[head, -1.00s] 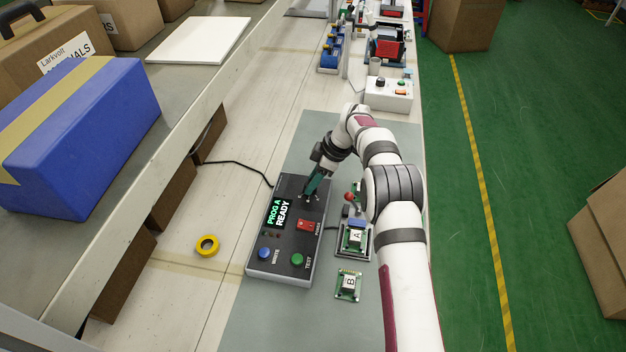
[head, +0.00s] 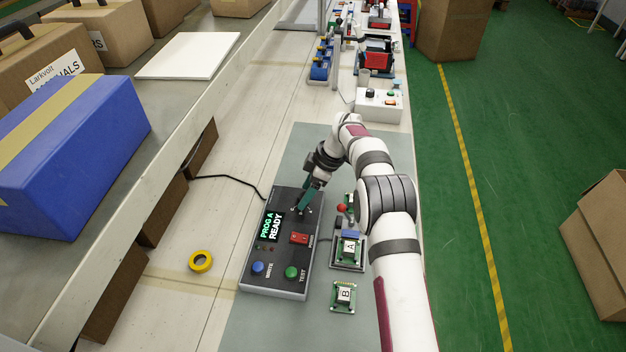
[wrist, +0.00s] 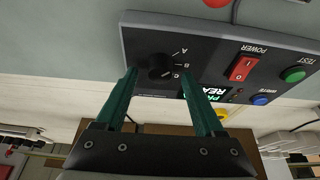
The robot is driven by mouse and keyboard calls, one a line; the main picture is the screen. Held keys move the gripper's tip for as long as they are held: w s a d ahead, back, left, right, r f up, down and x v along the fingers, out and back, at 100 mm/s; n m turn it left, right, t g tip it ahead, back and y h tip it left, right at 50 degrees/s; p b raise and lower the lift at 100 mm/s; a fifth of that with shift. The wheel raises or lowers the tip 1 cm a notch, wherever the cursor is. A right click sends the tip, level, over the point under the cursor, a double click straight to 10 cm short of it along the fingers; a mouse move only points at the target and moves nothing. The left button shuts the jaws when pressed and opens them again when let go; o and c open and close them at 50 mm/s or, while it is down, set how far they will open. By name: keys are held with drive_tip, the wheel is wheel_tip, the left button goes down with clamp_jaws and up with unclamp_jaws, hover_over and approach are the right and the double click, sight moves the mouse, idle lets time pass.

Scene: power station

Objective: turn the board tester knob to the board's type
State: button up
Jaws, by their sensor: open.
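The board tester (head: 254,277) is a dark box on the grey-green mat. Its display (head: 271,227) reads "PROG A READY". Its black knob (wrist: 160,66) shows in the wrist view beside the letters A, B and C; its pointer direction is too small to tell. My gripper (head: 303,209) is open over the tester's far end. In the wrist view, my gripper's green fingers (wrist: 160,73) stand either side of the knob; contact cannot be told. A green board marked A (head: 350,248) sits in a holder right of the tester. A board marked B (head: 344,296) lies nearer on the mat.
The tester has a red power switch (head: 299,238), a blue write button (head: 257,268) and a green test button (head: 291,272). A red-topped lever (head: 342,208) stands by the holder. Yellow tape (head: 201,261) lies left. A white control box (head: 379,104) stands farther back.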

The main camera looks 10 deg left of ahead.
drive_tip(key=v, duration=1.5)
drive_tip(key=shift+d, duration=0.1)
drive_tip(key=s+d+r+m+h, duration=0.1)
drive_tip(key=s+d+r+m, duration=0.4)
drive_tip(key=s, duration=0.4)
drive_tip(key=s+d+r+m, duration=0.2)
drive_tip(key=s+r+m, duration=0.2)
drive_tip(key=s+m, duration=0.35)
drive_tip(key=s+d+f+m, duration=0.1)
drive_tip(key=s+f+m, duration=0.1)
drive_tip(key=s, duration=0.6)
drive_tip(key=s+d+f+m+h, duration=0.1)
drive_tip(key=s+d+f+m, duration=0.1)
drive_tip(key=s+m, duration=0.3)
drive_tip(key=s+d+f+m, duration=0.2)
drive_tip(key=s+m, duration=0.2)
drive_tip(key=s, duration=0.7)
drive_tip(key=shift+s+f+h, duration=0.2)
drive_tip(key=shift+s+h, duration=0.05)
drive_tip(key=shift+h, duration=0.05)
